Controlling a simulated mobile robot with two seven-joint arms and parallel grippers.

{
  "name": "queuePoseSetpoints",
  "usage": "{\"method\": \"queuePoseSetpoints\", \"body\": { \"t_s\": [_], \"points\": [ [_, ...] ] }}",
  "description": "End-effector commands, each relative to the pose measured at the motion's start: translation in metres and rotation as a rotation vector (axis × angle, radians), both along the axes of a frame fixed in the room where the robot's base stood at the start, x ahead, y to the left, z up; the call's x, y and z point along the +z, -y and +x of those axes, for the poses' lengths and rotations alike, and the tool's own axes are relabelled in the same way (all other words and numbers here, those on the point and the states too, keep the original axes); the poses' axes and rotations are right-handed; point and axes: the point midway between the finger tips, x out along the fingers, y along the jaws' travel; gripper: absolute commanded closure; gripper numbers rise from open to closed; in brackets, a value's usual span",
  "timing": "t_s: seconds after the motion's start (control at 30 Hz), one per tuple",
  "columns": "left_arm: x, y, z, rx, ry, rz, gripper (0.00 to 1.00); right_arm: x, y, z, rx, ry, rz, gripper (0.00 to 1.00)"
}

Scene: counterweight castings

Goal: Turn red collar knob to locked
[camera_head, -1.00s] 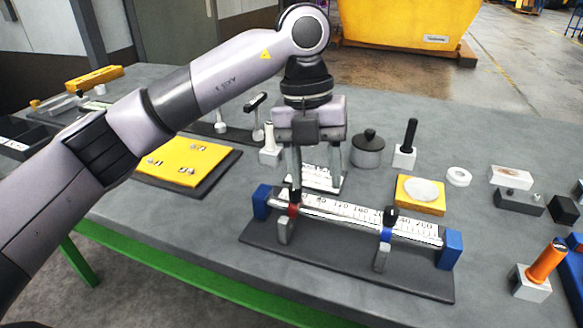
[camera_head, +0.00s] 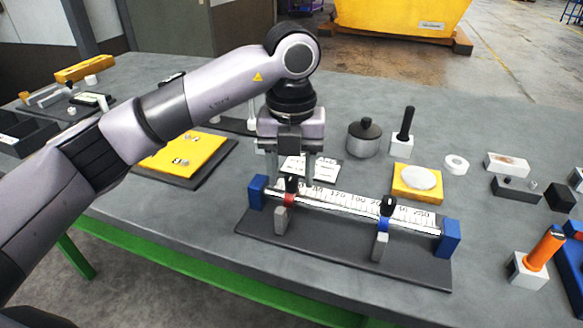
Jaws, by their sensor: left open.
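A ruled white bar (camera_head: 340,206) is held between two blue end blocks on a dark base plate (camera_head: 340,255). The red collar (camera_head: 290,199) sits near the bar's left end, with a small black knob (camera_head: 291,184) on top. A blue collar (camera_head: 383,224) with its own black knob (camera_head: 387,206) sits further right. My left gripper (camera_head: 291,178) is open and points down over the red collar's end of the bar. Its fingers appear to either side of the red collar's knob in the picture; I cannot tell their depth or any contact. My right gripper is out of view.
A yellow plate (camera_head: 185,157) with small fittings lies left of the fixture. Behind it stand a grey lidded pot (camera_head: 364,138) and a black-handled block (camera_head: 402,135). A yellow pad (camera_head: 417,183) and an orange-handled block (camera_head: 537,258) are to the right.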

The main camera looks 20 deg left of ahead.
Motion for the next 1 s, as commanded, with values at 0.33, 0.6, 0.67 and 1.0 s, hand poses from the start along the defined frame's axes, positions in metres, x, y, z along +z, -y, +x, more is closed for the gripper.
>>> {"method": "queuePoseSetpoints", "body": {
  "t_s": [0.33,0.6,0.67,1.0],
  "points": [
    [0.0002,0.0,0.0,0.0,0.0,0.0,1.0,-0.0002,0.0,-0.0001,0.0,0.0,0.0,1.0],
    [0.0003,-0.0001,0.0001,-0.022,0.0,0.0,1.0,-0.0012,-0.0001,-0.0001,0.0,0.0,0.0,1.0],
    [0.0003,-0.0001,0.0001,-0.039,0.0,0.0,1.0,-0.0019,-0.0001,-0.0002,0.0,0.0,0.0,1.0],
    [0.0,-0.0001,0.0004,-0.262,0.001,0.0,1.0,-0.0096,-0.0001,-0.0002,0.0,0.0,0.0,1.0]
  ]
}}
